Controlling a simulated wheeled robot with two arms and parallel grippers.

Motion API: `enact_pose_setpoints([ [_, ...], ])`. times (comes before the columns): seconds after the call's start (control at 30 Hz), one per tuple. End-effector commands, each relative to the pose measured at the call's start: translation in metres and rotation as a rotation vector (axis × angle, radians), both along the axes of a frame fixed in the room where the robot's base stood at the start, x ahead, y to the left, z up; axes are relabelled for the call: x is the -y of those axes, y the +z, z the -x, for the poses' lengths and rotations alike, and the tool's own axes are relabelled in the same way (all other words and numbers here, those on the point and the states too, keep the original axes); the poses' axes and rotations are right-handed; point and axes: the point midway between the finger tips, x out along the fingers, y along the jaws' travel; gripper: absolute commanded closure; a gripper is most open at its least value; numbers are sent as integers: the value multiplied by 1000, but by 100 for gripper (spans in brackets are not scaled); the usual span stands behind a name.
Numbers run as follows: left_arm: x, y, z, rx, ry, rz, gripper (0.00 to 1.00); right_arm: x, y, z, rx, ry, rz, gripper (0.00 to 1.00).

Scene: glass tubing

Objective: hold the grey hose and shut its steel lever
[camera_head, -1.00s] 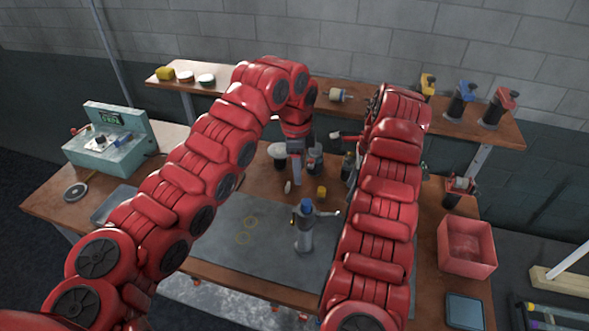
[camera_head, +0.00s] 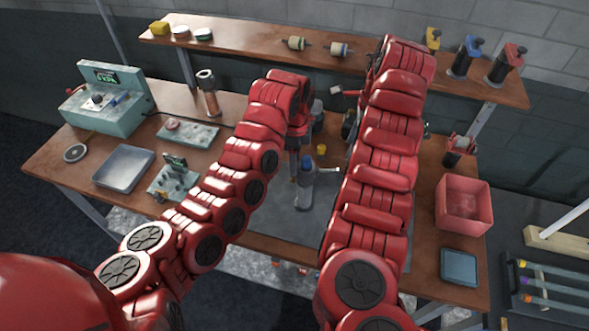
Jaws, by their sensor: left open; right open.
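A grey upright body (camera_head: 304,195) with a blue top stands on the dark mat (camera_head: 262,218) at mid-bench. A thin pale lever sticks out from its upper right side, away from the body. I cannot tell for sure whether this is the grey hose and its steel lever. My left gripper (camera_head: 295,168) points down just at the upper left of this body, open; I cannot tell whether it touches it. My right gripper is hidden behind my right arm, which crosses the bench to the right of the body.
A teal tester (camera_head: 107,112), a metal tray (camera_head: 123,168) and teal fixtures are at left. A small yellow piece (camera_head: 321,149) lies behind the grey body. A red bin (camera_head: 463,205) and blue tray (camera_head: 459,266) are at right. A shelf (camera_head: 255,43) runs along the back.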

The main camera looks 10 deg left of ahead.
Motion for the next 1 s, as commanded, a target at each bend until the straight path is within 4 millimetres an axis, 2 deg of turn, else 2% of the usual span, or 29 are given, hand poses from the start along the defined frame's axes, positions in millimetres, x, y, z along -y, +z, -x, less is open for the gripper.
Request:
enact_pose_setpoints([
  [0.1, 0, -22, 2, -4, -1, -2, 47, 0, 0, 0, 0, 0, 0, 50],
  [0.3, 0, -42, 1, -3, -1, -3, 47, 0, 0, 0, 0, 0, 0, 50],
  [0.63, -1, -46, 0, 0, -1, -3, 47, 0, 0, 0, 0, 0, 0, 50],
  [0.67, -1, -46, 0, 0, -1, -3, 49, 0, 0, 0, 0, 0, 0, 50],
  [0.93, 0, -46, 0, -1, -1, -3, 98, 0, 0, 0, 0, 0, 0, 50],
  [1.0, 0, -46, 0, -1, -1, -2, 100, 0, 0, 0, 0, 0, 0, 50],
])
